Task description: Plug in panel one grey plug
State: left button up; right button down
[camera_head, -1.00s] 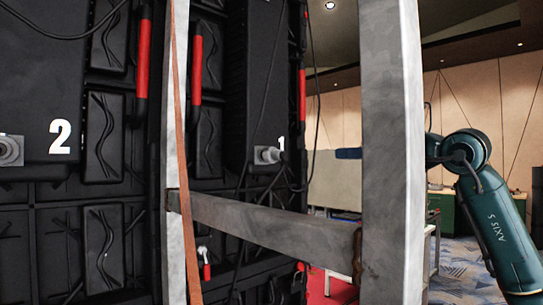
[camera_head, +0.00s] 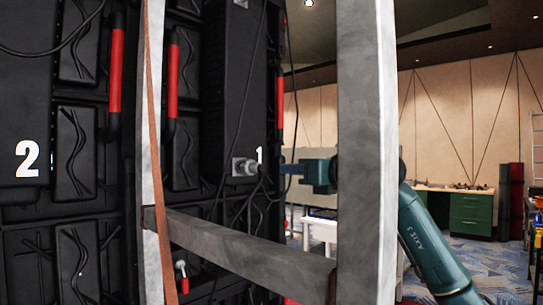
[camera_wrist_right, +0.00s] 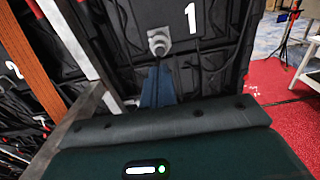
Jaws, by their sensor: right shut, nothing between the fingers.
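Panel one (camera_head: 230,90) is a black box on the back of the video wall, marked with a white "1". A round grey connector (camera_head: 243,167) sticks out at its lower edge; I cannot tell whether it is the plug, the socket or both. My right gripper (camera_head: 284,169) reaches in from behind the post. It is shut and empty, its tips just right of the connector in the head view. In the right wrist view, the blue fingers (camera_wrist_right: 158,86) point at the grey connector (camera_wrist_right: 158,42) and appear just short of it. My left gripper is out of view.
A grey upright post (camera_head: 365,90) hides part of my right arm. A grey crossbar (camera_head: 235,250) runs below the connector. Loose black cables (camera_head: 275,100) hang by panel one. Panel two (camera_head: 25,100) is at the left. A green cabinet (camera_head: 470,212) stands far right.

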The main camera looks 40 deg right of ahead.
aim_at(262, 167)
jog(key=w, duration=0.1)
jog(key=w+p, duration=0.1)
jog(key=w, duration=0.1)
jog(key=w+p, duration=0.1)
jog(key=shift+w+a+r, duration=0.15)
jog(key=shift+w+a, duration=0.1)
jog(key=shift+w, duration=0.15)
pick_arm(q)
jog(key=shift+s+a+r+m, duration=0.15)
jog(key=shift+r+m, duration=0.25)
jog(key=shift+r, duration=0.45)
pick_arm(e)
jog(key=shift+w+f, duration=0.2)
jog(key=shift+w, duration=0.55)
jog(key=shift+w+a+r+p, duration=0.1)
jog(key=shift+w+r+p, duration=0.15)
jog(key=shift+w+p, duration=0.6)
jog(key=shift+f, duration=0.1)
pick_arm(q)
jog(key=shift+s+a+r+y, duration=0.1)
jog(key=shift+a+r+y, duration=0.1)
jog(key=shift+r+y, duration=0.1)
